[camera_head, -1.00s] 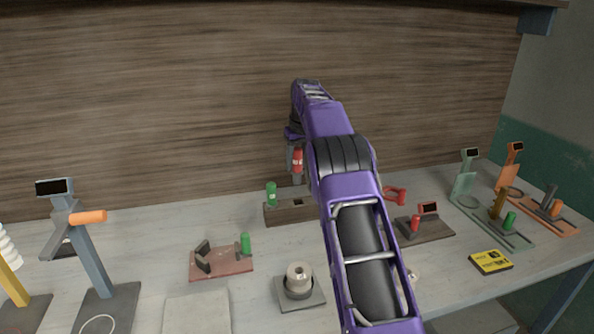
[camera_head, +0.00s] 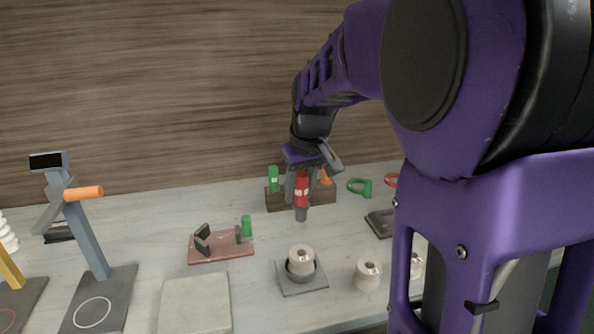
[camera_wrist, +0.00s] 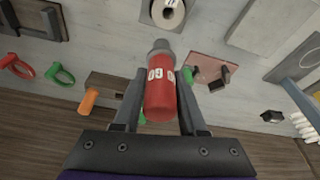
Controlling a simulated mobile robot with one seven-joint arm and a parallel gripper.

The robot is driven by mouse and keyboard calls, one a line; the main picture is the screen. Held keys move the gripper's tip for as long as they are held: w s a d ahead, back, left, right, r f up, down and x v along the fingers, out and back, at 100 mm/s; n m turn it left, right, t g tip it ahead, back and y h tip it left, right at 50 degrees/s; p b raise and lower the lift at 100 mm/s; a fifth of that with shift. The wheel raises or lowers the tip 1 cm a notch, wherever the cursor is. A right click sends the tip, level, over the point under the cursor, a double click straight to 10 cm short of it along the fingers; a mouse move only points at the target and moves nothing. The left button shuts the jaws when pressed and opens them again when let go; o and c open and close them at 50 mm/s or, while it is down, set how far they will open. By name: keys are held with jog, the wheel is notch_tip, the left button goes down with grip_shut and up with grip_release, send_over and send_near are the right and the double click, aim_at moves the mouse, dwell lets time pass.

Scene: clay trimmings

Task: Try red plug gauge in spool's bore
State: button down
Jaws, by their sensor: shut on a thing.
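My gripper (camera_head: 301,188) is shut on the red plug gauge (camera_head: 302,192), a red cylinder with white markings and a grey metal end pointing down. The gauge also shows between my two fingers in the wrist view (camera_wrist: 160,98). The pale spool (camera_head: 301,259) sits in a grey holder on a square plate (camera_head: 301,284), its bore opening upward. The gauge is in the air above and behind the spool, apart from it. In the wrist view the spool (camera_wrist: 168,12) is at the top edge, partly cut off, beyond the gauge's grey end.
A wooden block (camera_head: 284,200) holds a green gauge (camera_head: 273,178) and an orange one (camera_head: 326,176) just behind my gripper. A reddish stand (camera_head: 222,249) is left of the spool. Another spool (camera_head: 368,274) stands to its right. My arm hides the bench's right side.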

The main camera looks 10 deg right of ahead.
aim_at(300, 208)
jog(key=shift+s+a+f, duration=0.1)
jog(key=shift+s+f, duration=0.15)
jog(key=shift+s, duration=0.35)
jog(key=shift+s+a+f, duration=0.1)
jog(key=shift+s+f, duration=0.1)
jog(key=shift+s, duration=0.35)
notch_tip(300, 208, down, 6)
jog(key=b, duration=0.5)
jog(key=shift+r, duration=0.1)
jog(key=shift+s+f, duration=0.1)
jog(key=shift+f, duration=0.75)
dwell(1.8)
jog(key=shift+r, duration=0.15)
jog(key=shift+r+p, duration=1.85)
jog(key=shift+r, duration=0.75)
